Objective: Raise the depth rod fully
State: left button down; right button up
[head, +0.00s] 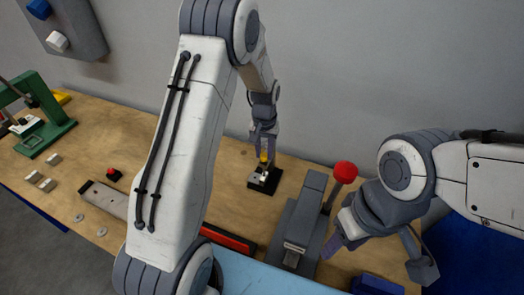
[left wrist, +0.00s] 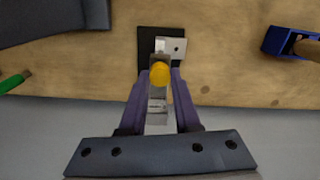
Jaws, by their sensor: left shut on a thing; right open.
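The depth rod shows as a yellow knob (head: 264,157) over a small metal block on a black base (head: 258,187), which stands on the wooden bench. My left gripper (head: 264,149) comes down from above and is shut at the knob. In the left wrist view the yellow knob (left wrist: 160,74) lies between the purple fingers, with the black base (left wrist: 147,36) and a silver block (left wrist: 173,47) beyond. The rod's shaft below the knob is mostly hidden, so its height is hard to tell. My right gripper (head: 341,240) is open at the lower right, well apart from it.
A grey lever press (head: 305,215) with a red ball handle (head: 346,171) stands right of the rod. A green fixture (head: 43,125) and several small metal blocks (head: 41,178) are at the left. A blue block (head: 376,285) lies at the front. Bare bench lies around the base.

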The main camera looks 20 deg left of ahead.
pick_arm(q)
notch_tip(320, 180, up, 3)
jog(key=shift+f+p, duration=0.1)
jog(key=shift+p, duration=0.7)
jog(key=c, duration=0.6)
grip_release()
jog(key=shift+r, duration=0.25)
notch_tip(320, 180, up, 10)
jog(key=b, duration=0.3)
